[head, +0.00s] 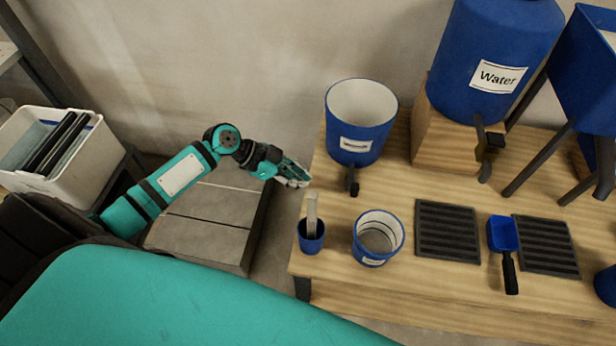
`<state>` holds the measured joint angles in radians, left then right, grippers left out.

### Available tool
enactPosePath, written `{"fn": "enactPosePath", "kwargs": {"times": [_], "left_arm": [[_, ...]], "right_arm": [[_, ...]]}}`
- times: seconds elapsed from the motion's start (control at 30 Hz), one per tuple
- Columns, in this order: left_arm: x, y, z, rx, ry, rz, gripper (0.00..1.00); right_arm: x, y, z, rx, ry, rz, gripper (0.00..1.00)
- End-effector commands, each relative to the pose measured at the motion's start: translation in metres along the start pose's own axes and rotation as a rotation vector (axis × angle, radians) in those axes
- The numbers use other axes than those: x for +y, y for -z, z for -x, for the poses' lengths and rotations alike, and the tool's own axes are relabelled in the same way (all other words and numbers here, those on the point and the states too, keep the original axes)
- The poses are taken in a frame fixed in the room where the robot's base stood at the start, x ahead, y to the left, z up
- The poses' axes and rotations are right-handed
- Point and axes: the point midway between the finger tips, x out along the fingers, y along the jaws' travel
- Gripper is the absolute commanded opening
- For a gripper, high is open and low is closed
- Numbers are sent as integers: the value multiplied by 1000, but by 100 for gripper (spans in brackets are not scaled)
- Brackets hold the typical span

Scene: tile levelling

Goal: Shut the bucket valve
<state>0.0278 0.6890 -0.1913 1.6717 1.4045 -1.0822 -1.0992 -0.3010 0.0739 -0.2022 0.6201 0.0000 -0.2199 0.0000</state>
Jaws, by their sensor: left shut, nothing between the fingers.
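A blue bucket (353,146) with a pale inside and a white label stands at the back left of the wooden table. A dark valve (352,183) sticks out low at its front. The label is too small to read. I cannot tell whether the valve is open or shut. A larger blue tank (494,40) labelled "Water" stands on a wooden block to the right, with its own dark valve (490,148). My left gripper (303,180) is shut and empty, left of the bucket valve and apart from it, near the table's left edge. My right gripper is not in view.
A small blue cup (312,243) with a flat stick and a blue container (377,238) stand in front of the bucket. Black ridged mats (447,231) and a blue scoop (501,236) lie to the right. A white bin (62,177) and stacked grey tiles (200,228) are left.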

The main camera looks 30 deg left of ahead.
Motion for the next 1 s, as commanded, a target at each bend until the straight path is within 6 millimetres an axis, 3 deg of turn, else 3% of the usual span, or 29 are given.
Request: {"fn": "enactPosePath", "kwargs": {"times": [0.37, 0.53, 1.0], "left_arm": [[0, 2, -81, 2, -1, 2, 0], [0, 21, -96, 2, 0, 1, 0], [0, 27, -107, -1, 1, 1, 0]], "right_arm": [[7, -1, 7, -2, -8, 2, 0], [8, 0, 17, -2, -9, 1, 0], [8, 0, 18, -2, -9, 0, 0]]}}
